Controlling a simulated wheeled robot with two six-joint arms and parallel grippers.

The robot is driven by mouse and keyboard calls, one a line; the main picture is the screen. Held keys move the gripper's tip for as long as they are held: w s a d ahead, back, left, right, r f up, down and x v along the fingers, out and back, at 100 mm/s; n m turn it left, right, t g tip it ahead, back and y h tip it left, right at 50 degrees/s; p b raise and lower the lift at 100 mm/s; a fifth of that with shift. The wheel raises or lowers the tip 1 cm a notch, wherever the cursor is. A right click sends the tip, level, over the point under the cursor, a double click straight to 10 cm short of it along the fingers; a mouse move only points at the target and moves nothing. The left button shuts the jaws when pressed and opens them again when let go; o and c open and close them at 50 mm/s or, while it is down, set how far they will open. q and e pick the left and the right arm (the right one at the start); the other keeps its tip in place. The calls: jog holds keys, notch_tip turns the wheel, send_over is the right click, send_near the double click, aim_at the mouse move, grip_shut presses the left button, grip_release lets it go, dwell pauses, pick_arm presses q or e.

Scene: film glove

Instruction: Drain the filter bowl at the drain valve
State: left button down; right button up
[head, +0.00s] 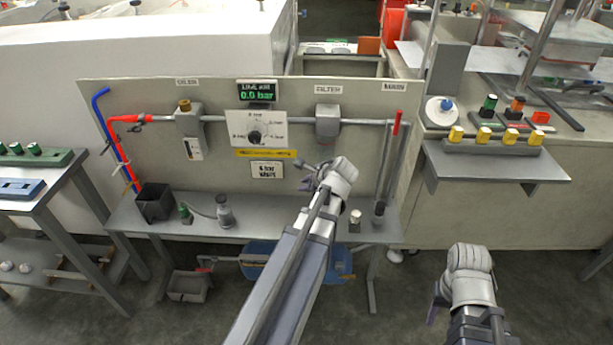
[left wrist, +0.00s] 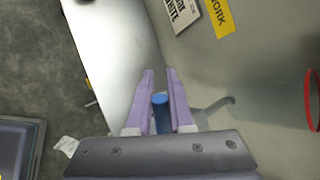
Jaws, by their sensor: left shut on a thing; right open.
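The grey filter head (head: 327,122) hangs on the pipe under the FILTER label in the head view. In the head view the left gripper (head: 306,173) is below the filter. My right gripper (head: 438,297) is open, low at the right.
The display (head: 257,91) reads 0.0 bar. A gauge plate (head: 256,128) is left of the filter. A red handle (head: 396,122) stands at the panel's right. A black cup (head: 154,203) and small parts stand on the lower shelf (head: 265,229). A side shelf (head: 490,164) is at right.

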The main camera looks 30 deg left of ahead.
pick_arm(q)
jog(key=shift+d+f+n+t+h, duration=0.1)
jog(key=shift+f+n+t+h, duration=0.3)
jog(key=shift+f+t+h, duration=0.45)
jog(key=shift+d+f+n+t+h, duration=0.1)
jog(key=shift+f+n+t+h, duration=0.3)
jog(key=shift+h, duration=0.75)
jog(key=shift+w+f, duration=0.1)
jog(key=shift+f, duration=0.05)
jog(key=c, duration=0.8)
grip_release()
jog(key=p+v, duration=0.6)
jog(key=v, duration=0.2)
